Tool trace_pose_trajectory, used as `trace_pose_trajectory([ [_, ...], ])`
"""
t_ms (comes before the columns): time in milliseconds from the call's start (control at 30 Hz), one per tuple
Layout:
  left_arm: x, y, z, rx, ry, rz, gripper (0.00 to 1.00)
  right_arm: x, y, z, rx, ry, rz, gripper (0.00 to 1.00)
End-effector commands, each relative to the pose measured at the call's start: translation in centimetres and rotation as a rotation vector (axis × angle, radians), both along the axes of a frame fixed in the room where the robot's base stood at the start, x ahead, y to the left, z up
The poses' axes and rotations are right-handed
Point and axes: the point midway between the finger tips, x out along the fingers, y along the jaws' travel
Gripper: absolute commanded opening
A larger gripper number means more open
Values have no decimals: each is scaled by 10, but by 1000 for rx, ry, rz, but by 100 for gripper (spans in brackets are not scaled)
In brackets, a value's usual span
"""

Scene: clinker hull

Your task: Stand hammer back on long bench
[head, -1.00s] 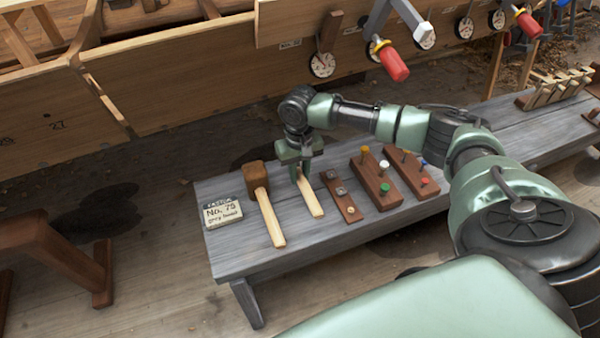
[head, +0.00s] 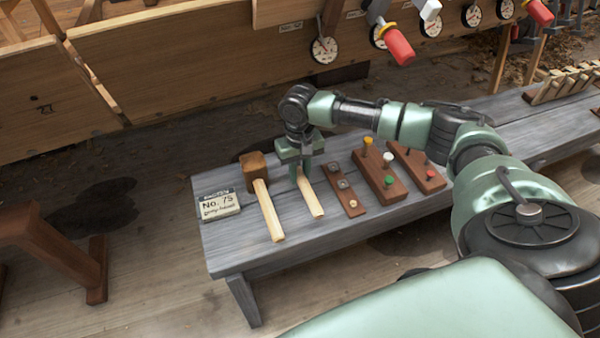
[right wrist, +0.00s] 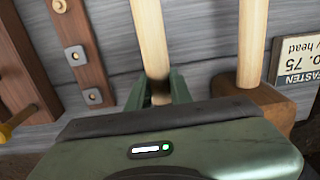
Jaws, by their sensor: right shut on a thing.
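The hammer's pale handle (head: 312,197) lies along the long bench (head: 235,255), its near end toward the bench's front edge. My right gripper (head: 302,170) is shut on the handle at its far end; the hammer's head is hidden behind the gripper. I cannot tell whether the hammer touches the bench top. In the right wrist view the handle (right wrist: 149,35) runs up from between the fingers (right wrist: 160,92), with a dark band there. My left gripper is not in view.
A brown-headed mallet (head: 255,170) lies just left of the hammer. A small sign (head: 219,205) sits at the bench's left end. A narrow wooden block (head: 342,190) and pegged blocks (head: 379,178) stand to the right. The plank hull (head: 180,70) rises behind.

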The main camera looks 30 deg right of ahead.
Motion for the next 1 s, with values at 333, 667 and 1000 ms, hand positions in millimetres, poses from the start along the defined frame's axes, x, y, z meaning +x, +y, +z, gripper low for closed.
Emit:
trace_pose_trajectory([
  [333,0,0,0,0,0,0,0,1,0,1,0,-3,0,0],
  [667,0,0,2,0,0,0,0,1,0,-5,1,-3,0,0],
  [1000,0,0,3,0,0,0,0,1,0,-8,0,-3,0,46],
])
